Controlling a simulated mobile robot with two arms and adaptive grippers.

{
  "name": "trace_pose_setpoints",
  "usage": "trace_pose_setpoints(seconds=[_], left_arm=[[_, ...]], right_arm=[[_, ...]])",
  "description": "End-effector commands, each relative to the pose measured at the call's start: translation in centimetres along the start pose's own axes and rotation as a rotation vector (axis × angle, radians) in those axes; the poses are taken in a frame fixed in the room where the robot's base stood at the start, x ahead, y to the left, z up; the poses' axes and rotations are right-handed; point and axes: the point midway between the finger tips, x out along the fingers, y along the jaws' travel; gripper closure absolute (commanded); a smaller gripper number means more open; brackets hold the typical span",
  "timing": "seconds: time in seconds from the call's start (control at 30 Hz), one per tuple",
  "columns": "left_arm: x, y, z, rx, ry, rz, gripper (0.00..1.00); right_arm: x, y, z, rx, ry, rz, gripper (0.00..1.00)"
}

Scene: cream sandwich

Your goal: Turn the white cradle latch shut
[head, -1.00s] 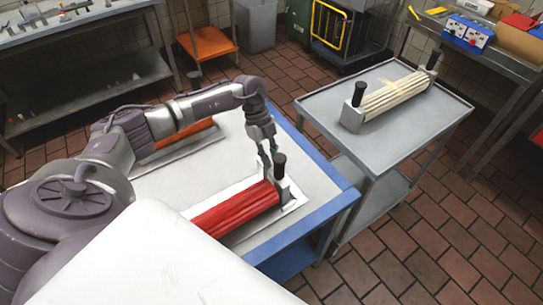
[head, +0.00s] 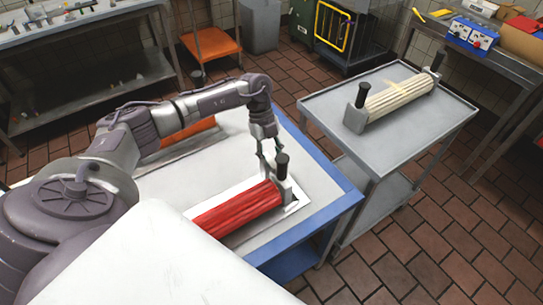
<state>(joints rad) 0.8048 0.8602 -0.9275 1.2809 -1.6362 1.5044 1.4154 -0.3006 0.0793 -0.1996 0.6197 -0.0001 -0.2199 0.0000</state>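A red ribbed bundle (head: 235,208) lies in a cradle on a white plate on the blue-edged table (head: 340,200). At its right end is a grey bracket (head: 287,190) with an upright black knob (head: 282,166). My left gripper (head: 268,172) is just left of this knob, its fingers apart with nothing visible between them. I cannot tell whether a finger touches the bracket. A cream-white bundle (head: 400,99) lies in another grey cradle on the grey cart (head: 440,125), with a black handle at each end. My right gripper is not in view.
An orange-red bundle (head: 188,132) lies behind my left arm on the same table. A gap of tiled floor partly separates this table from the cart. A workbench with blue boxes (head: 472,36) stands at the back right.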

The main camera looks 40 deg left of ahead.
Motion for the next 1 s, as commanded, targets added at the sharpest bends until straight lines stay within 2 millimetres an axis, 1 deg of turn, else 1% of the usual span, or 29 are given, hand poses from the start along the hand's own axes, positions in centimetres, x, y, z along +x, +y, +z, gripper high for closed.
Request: trace_pose_setpoints(seconds=[0.23, 0.37, 0.47, 0.7, 0.8, 0.9, 1.0], left_arm=[[0.1, 0.0, 0.0, -0.001, 0.001, 0.002, 0.54], [-0.6, 0.0, 0.0, -0.001, 0.0, 0.001, 0.54], [-2.1, 0.0, 0.1, -0.001, -0.001, -0.002, 0.54], [-7.3, 0.0, 0.1, -0.002, -0.001, -0.003, 0.54], [-9.2, 0.0, 0.1, -0.001, -0.002, -0.002, 0.54], [-10.6, 0.0, 0.0, -0.001, -0.001, -0.001, 0.54], [-11.5, 0.0, 0.0, -0.001, 0.0, 0.0, 0.54]], right_arm=[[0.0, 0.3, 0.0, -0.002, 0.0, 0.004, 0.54], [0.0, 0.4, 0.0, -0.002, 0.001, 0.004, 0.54], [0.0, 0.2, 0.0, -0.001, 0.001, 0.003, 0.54], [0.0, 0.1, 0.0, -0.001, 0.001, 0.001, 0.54], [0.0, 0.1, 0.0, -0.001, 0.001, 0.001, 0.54], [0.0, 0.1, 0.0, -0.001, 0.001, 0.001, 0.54], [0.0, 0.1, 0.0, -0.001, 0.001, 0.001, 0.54]])
